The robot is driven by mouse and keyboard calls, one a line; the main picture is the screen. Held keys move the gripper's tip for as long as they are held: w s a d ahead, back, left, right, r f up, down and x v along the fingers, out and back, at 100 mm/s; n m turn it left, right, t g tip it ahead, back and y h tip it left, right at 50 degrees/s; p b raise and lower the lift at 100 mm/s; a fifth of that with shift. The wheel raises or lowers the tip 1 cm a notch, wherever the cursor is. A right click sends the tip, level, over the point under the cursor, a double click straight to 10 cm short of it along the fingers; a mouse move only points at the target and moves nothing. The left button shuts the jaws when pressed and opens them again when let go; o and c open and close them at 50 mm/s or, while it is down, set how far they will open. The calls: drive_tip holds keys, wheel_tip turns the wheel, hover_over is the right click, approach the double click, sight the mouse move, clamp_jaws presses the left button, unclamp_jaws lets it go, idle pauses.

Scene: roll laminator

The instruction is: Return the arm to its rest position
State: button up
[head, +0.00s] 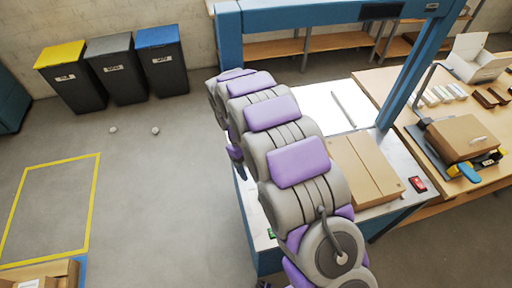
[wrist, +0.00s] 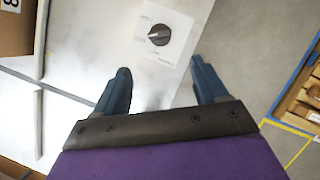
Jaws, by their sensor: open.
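My arm stretches away from me in the head view, over the left side of the blue-framed laminator (head: 262,250). My gripper (wrist: 158,85) shows in the wrist view with its two dark blue fingers apart and nothing between them. Just beyond the fingertips is a black rotary knob (wrist: 159,35) on a white label, on the pale metal surface (wrist: 115,40). The fingers are apart from the knob in the picture. In the head view the gripper itself is hidden behind the arm.
A cardboard box (head: 365,170) lies on the laminator's bed near a red switch (head: 417,184). A wooden table (head: 400,88) with another box (head: 464,137) stands at right. Three bins (head: 118,70) stand at the back left. The floor at left is mostly clear, with a yellow-marked area (head: 50,205).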

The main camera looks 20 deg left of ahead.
drive_tip(key=s+d+r+m+y+b, duration=0.1)
drive_tip(key=s+d+r+m, duration=0.25)
drive_tip(key=d+r, duration=0.5)
drive_tip(key=s+d+r+m+y+b, duration=0.1)
drive_tip(key=s+d+r+m, duration=0.35)
drive_tip(key=d, duration=0.65)
drive_tip(key=s+d+m, duration=0.1)
drive_tip(key=s+d, duration=0.2)
drive_tip(key=s, duration=0.3)
drive_tip(key=s+d+r+m+y, duration=0.1)
drive_tip(key=s+d, duration=0.2)
drive_tip(key=s, duration=0.4)
drive_tip(key=s+d+r+m+y+b, duration=0.1)
drive_tip(key=s+d+m, duration=0.1)
drive_tip(key=s, duration=0.5)
drive_tip(key=shift+d+r, duration=0.25)
drive_tip(key=shift+d, duration=0.35)
